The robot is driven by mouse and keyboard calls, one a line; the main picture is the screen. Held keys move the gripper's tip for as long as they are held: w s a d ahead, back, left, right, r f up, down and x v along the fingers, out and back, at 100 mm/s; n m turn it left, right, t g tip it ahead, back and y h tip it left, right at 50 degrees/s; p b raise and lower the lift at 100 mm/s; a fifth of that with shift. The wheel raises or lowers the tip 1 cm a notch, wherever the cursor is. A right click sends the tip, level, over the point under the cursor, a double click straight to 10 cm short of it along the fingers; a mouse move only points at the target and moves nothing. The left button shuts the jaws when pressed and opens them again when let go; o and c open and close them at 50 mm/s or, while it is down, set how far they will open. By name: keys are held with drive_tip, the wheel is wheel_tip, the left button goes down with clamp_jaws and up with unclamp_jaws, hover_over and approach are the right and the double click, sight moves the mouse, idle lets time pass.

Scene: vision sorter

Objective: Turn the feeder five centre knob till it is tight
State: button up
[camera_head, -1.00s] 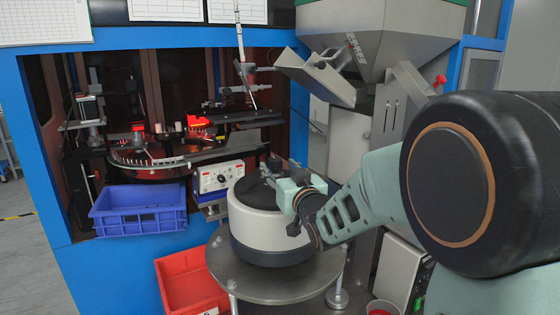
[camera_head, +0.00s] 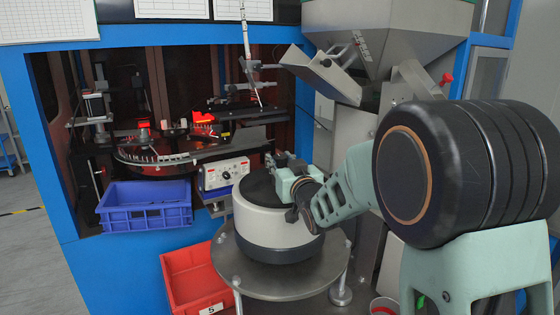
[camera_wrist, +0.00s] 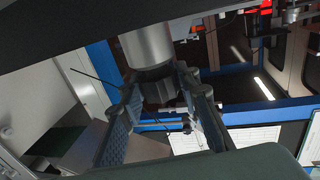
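The bowl feeder (camera_head: 265,225), a pale drum with a dark top, stands on a round metal table in the head view. My gripper (camera_head: 276,163) is over its top, and the centre knob cannot be made out there. In the wrist view, a dark knob (camera_wrist: 158,92) sits at the end of a silver cylinder (camera_wrist: 146,45). The two fingers of my gripper (camera_wrist: 160,85) stand apart, one on each side of the knob. I cannot tell whether either finger touches it.
A control box (camera_head: 225,175) with dials is left of the feeder. A blue bin (camera_head: 145,218) and a red bin (camera_head: 196,284) stand in front of the machine. A steel hopper (camera_head: 385,45) rises behind. The round metal table (camera_head: 290,283) has a bare front edge.

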drive_tip(key=shift+c, duration=1.1)
drive_tip(key=shift+a+f+m+t+h+b, duration=0.1)
drive_tip(key=shift+m+t+h+b, duration=0.2)
drive_tip(key=shift+m+h+b, duration=0.35)
drive_tip(key=shift+h+b, duration=0.25)
drive_tip(key=shift+b, duration=0.15)
drive_tip(key=shift+m+t+h, duration=0.4)
drive_tip(key=shift+m+h, duration=0.65)
drive_tip(key=shift+h, duration=0.65)
drive_tip(key=m+h+p, duration=0.1)
drive_tip(key=h+p, duration=0.1)
drive_tip(key=m+h+p, duration=0.2)
drive_tip(key=h, duration=0.1)
drive_tip(key=m+g+h+p, duration=0.1)
drive_tip(key=m+h+p, duration=0.1)
drive_tip(key=shift+r+h+p, duration=0.4)
drive_tip(key=m+g+h+p, duration=0.1)
drive_tip(key=h, duration=0.1)
drive_tip(key=m+g+h+p, duration=0.1)
drive_tip(key=m+h+p, duration=0.1)
drive_tip(key=shift+f, duration=0.2)
drive_tip(key=shift+m+g+h+p, duration=0.65)
drive_tip(key=shift+m+g+h, duration=0.4)
drive_tip(key=shift+h, duration=0.25)
drive_tip(key=shift+r+m+g+h, duration=0.1)
drive_tip(key=shift+m+g+h, duration=0.2)
drive_tip(key=shift+g, duration=0.15)
